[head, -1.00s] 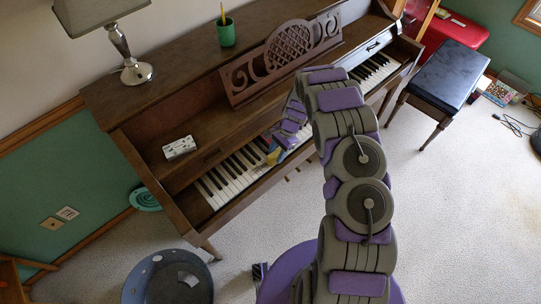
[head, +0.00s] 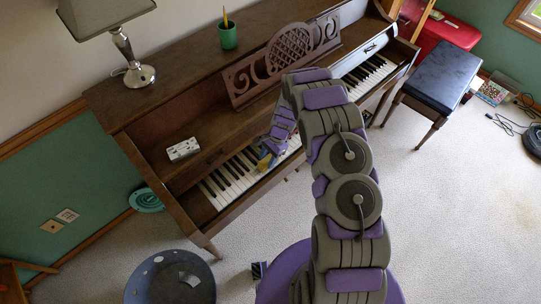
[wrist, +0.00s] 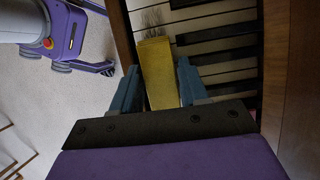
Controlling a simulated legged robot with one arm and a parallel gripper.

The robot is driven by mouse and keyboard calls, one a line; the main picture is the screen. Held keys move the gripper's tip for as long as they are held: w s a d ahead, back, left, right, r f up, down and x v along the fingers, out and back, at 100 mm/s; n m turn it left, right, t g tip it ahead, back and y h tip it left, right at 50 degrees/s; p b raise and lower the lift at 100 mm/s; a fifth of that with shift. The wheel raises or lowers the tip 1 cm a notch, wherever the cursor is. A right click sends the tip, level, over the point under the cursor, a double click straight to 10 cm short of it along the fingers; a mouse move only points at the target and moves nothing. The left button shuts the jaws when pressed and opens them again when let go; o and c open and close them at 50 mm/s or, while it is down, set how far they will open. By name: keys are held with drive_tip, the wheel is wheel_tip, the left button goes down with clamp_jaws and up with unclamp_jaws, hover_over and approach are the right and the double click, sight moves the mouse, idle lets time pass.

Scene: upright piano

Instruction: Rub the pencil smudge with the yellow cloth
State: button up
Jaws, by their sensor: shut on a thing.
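My gripper (wrist: 158,88) is shut on the yellow cloth (wrist: 155,75), a block-like folded piece held between its blue fingers. The cloth's far end lies over the white piano keys (wrist: 230,73). Faint grey scribbled marks, which look like the pencil smudge (wrist: 157,20), show on the white keys just beyond the cloth's tip; the cloth may hide part of them. In the head view the cloth (head: 264,162) is a small yellow patch at the keyboard, below my gripper (head: 266,155). Whether it touches the keys is hard to tell.
The upright piano (head: 150,110) has a carved music stand (head: 290,55), a green pencil cup (head: 228,38) and a lamp (head: 135,70) on it. A dark bench (head: 440,75) stands right; carpet is open in front.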

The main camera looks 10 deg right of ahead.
sight(260, 166)
drive_tip(key=shift+s+a, duration=0.2)
drive_tip(key=shift+s+a+f+p, duration=0.15)
drive_tip(key=shift+s+p, duration=0.15)
drive_tip(key=shift+s, duration=0.15)
drive_tip(key=shift+s+a+p, duration=0.15)
drive_tip(key=shift+s+p, duration=0.1)
drive_tip(key=shift+s, duration=0.15)
drive_tip(key=shift+s+a, duration=0.1)
drive_tip(key=shift+a, duration=0.2)
clamp_jaws()
drive_tip(key=shift+s+a, duration=0.15)
drive_tip(key=shift+a, duration=0.75)
drive_tip(key=shift+s+a+p, duration=0.35)
drive_tip(key=shift+a+p, duration=0.05)
drive_tip(key=shift+a, duration=0.1)
drive_tip(key=shift+s, duration=0.2)
drive_tip(key=shift+s+a, duration=0.4)
drive_tip(key=shift+a, duration=0.3)
drive_tip(key=shift+s+a, duration=0.35)
drive_tip(key=shift+a, duration=0.35)
drive_tip(key=shift+p, duration=0.3)
